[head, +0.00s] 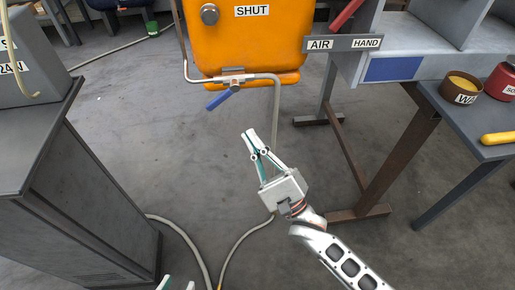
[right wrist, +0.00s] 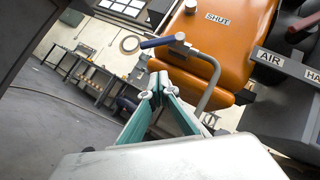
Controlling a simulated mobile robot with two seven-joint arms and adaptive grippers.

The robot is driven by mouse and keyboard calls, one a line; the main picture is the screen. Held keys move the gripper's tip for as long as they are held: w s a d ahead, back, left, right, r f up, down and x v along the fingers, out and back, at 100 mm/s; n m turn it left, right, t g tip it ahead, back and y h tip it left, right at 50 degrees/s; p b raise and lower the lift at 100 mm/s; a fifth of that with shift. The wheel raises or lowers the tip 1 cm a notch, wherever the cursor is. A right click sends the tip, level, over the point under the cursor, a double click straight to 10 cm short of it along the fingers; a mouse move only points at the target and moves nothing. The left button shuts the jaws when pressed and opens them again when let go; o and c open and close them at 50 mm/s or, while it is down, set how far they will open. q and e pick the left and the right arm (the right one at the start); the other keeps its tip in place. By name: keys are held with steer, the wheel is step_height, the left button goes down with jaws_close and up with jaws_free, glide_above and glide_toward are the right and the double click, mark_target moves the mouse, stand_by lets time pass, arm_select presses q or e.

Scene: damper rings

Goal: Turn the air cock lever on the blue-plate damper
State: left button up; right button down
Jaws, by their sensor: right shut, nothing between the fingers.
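The air cock's blue lever (head: 222,98) sticks out down and left from a small valve (head: 234,83) on the grey pipe, in front of the orange housing. The lever also shows in the right wrist view (right wrist: 157,42), ahead of the fingers. A blue plate (head: 393,69) is on the grey housing right of the orange one. My right gripper (head: 248,136) is shut and empty, below and right of the lever in the head view and apart from it. My left gripper (head: 177,285) shows only its fingertips at the bottom edge; they stand apart.
The orange housing (head: 245,35) carries a SHUT label. An AIR HAND sign (head: 343,43) hangs right of it. A brown pot (head: 459,88) and a red pot (head: 502,82) stand on the right table. A grey cabinet (head: 75,200) fills the left. Hoses cross the floor.

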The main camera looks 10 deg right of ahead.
mark_target(222, 96)
arm_select(q)
steer(key=shift+w+d, duration=0.1)
arm_select(e)
steer(key=w+a+r, duration=0.3)
steer(key=a+r, duration=0.1)
steer(key=r, duration=0.1)
steer(key=shift+w+a+r, duration=0.15)
steer(key=shift+a+r, duration=0.1)
steer(key=shift+a, duration=0.05)
arm_select(q)
steer(key=shift+r, duration=0.15)
